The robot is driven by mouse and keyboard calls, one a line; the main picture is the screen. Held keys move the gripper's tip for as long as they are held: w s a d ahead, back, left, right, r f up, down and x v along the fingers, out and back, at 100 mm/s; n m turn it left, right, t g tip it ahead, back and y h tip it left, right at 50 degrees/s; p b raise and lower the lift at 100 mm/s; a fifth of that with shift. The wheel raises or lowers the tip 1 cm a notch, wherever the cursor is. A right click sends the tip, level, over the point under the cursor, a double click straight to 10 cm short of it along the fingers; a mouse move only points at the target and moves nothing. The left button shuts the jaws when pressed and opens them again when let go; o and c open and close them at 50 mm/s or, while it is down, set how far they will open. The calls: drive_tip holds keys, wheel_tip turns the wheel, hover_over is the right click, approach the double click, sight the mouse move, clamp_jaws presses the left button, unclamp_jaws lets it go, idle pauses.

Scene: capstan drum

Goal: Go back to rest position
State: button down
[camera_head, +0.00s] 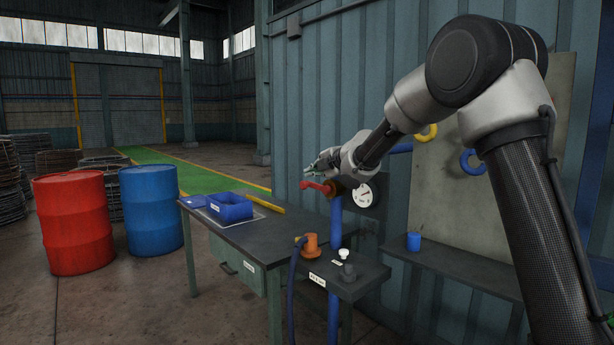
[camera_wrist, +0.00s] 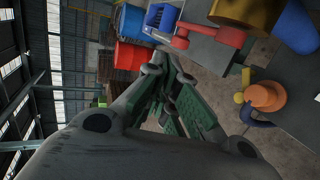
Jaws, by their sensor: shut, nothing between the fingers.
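My gripper (camera_head: 321,163) is at the end of my arm, which reaches in from the right in the head view. It is close to the red valve handle (camera_head: 318,187), just above it in the picture; I cannot tell whether they touch there. In the wrist view my gripper's green-padded fingers (camera_wrist: 180,100) are together with nothing held, and the red handle (camera_wrist: 205,35) lies beyond them, apart. The handle sits on a blue vertical pipe (camera_head: 335,225), beside a round white gauge (camera_head: 363,195).
A dark workbench (camera_head: 225,235) carries a blue bin (camera_head: 230,207). A small shelf holds an orange fitting (camera_head: 311,245). A red drum (camera_head: 72,222) and a blue drum (camera_head: 151,210) stand left. A blue cup (camera_head: 413,241) stands on a right-hand ledge. Open floor lies behind the bench.

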drive_tip(key=shift+v, duration=1.05)
